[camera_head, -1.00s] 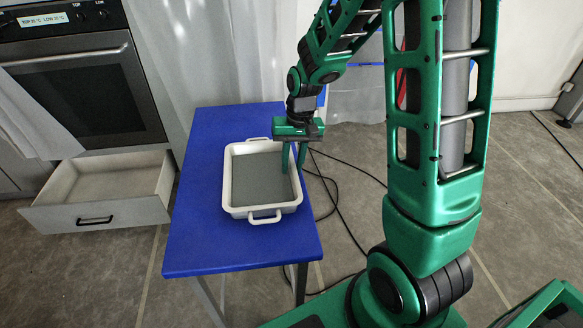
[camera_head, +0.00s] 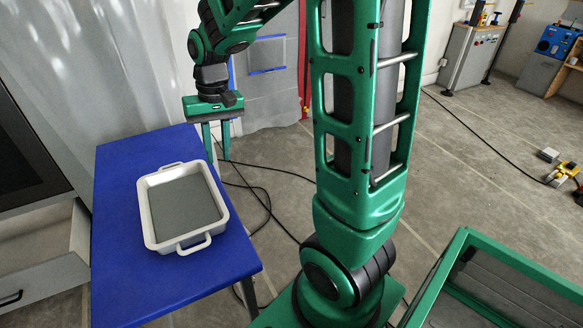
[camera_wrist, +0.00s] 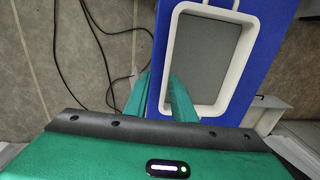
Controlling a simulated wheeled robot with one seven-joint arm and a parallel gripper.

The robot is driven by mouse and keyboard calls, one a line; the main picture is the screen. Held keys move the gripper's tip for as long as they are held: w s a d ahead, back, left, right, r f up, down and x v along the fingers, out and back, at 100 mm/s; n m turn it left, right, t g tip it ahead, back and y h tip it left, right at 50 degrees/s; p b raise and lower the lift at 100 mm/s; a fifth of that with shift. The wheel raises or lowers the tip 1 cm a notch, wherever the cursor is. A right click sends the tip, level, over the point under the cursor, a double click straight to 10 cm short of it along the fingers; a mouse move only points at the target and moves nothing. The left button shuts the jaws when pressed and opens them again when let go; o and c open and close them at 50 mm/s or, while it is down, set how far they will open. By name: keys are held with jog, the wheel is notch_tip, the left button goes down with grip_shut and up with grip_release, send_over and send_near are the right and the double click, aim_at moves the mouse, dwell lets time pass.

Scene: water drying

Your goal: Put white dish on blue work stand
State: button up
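The white dish (camera_head: 146,214), a rectangular pan with two loop handles and a grey inside, rests flat on top of the blue work stand (camera_head: 118,190). My gripper (camera_head: 216,142) points down at the stand's far right edge, beyond the dish's corner. Its two green fingers are apart with nothing between them, and it also shows in the wrist view (camera_wrist: 158,96). The fingers look clear of the dish.
An open drawer (camera_head: 45,265) sticks out left of the stand, below an oven. Black cables (camera_head: 262,195) lie on the floor right of the stand. A grey machine (camera_head: 473,58) and a blue box (camera_head: 558,40) are at the far right. Floor between them is mostly clear.

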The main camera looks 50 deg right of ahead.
jog(key=s+d+r+m, duration=0.1)
jog(key=s+d, duration=0.3)
jog(key=s, duration=0.8)
jog(key=s+d+r+m, duration=0.1)
jog(key=s+d, duration=0.3)
jog(key=s, duration=0.8)
jog(key=shift+s+d+m+h, duration=0.25)
jog(key=shift+s+m+h, duration=0.05)
jog(key=shift+s+h, duration=0.1)
jog(key=shift+w+f+g, duration=0.25)
jog(key=shift+w+g, duration=0.05)
jog(key=shift+w, duration=0.4)
